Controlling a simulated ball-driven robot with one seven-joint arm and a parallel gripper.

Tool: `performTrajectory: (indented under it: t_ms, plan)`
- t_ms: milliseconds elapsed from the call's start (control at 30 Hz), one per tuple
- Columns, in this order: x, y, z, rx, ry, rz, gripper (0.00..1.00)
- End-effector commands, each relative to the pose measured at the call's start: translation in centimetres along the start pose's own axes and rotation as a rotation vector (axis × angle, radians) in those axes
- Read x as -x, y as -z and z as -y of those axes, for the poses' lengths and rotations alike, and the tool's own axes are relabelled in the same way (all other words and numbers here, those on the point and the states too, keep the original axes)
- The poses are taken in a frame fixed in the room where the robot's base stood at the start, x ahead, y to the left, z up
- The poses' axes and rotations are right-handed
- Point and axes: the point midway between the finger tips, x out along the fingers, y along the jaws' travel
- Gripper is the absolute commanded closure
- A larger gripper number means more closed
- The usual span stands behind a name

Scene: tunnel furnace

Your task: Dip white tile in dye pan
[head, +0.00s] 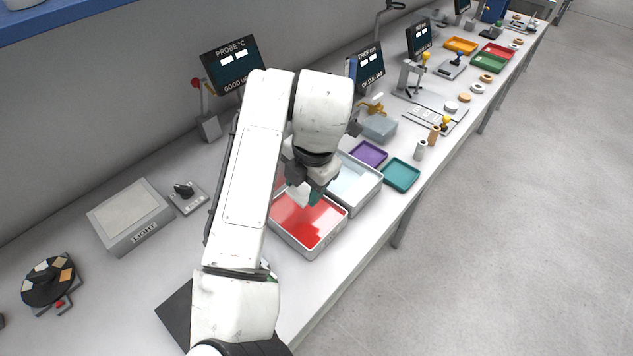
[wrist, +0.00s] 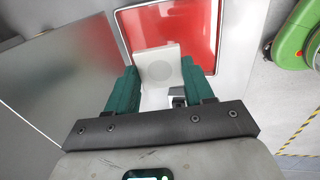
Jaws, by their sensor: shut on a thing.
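The dye pan (head: 300,243) is a pale-rimmed tray with red dye at the middle of the bench in the head view. Its red surface (wrist: 197,22) fills the top middle of the wrist view. My gripper (head: 308,194) is over the pan's far part. In the wrist view its two teal fingers (wrist: 163,80) are shut on the white tile (wrist: 160,64), a pale square with a faint round mark. The tile is seen against the red. I cannot tell whether its lower edge touches the dye. In the head view my arm and gripper mostly hide the tile.
A pan of pale liquid (head: 366,193) stands right behind the dye pan. Purple (head: 369,153) and teal (head: 402,174) trays are beyond it. A light box (head: 130,216) and a round tile holder (head: 49,280) are at left. Open floor lies right of the bench.

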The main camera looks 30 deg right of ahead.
Motion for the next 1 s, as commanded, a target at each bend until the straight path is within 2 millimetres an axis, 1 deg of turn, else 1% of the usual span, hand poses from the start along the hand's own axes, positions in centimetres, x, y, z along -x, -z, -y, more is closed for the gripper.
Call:
performTrajectory:
  t_ms: [1000]
  plan:
    - [-6.3, -0.1, 1.4, -0.001, 0.002, 0.002, 0.78]
